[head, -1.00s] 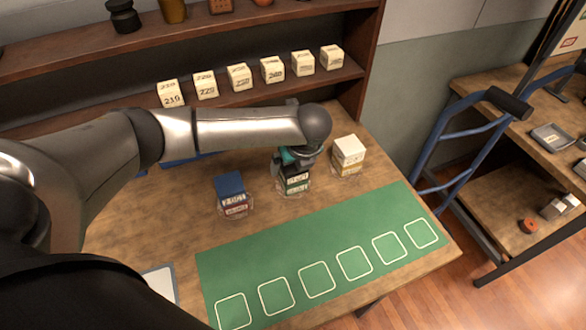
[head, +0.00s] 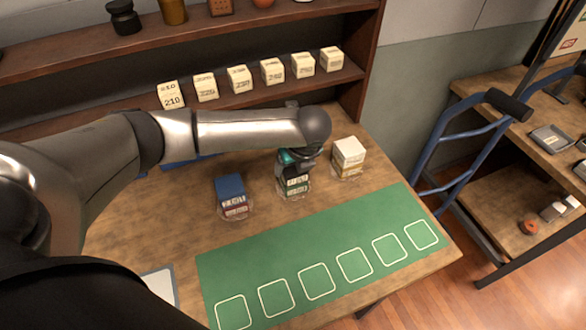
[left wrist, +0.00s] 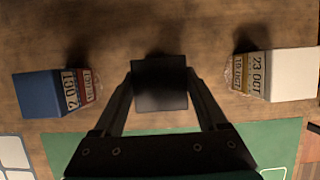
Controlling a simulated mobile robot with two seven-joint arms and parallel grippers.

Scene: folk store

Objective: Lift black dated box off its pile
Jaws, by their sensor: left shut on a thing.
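The black dated box (left wrist: 160,84) sits between the two fingers of my left gripper (left wrist: 160,92) in the left wrist view, top face toward the camera. In the head view the black box (head: 297,180) shows its pale date label just below the left gripper (head: 296,163), which is shut on it. A green box (head: 298,191) with a pale label is directly under it in the same pile. I cannot tell whether there is a gap between the two. My right gripper is not in view.
A pile with a blue box (head: 229,186) on top stands to the left, and one with a white box (head: 348,150) to the right. The green mat (head: 290,254) with white outlined squares in front is empty. A shelf (head: 200,117) with cream date blocks stands behind.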

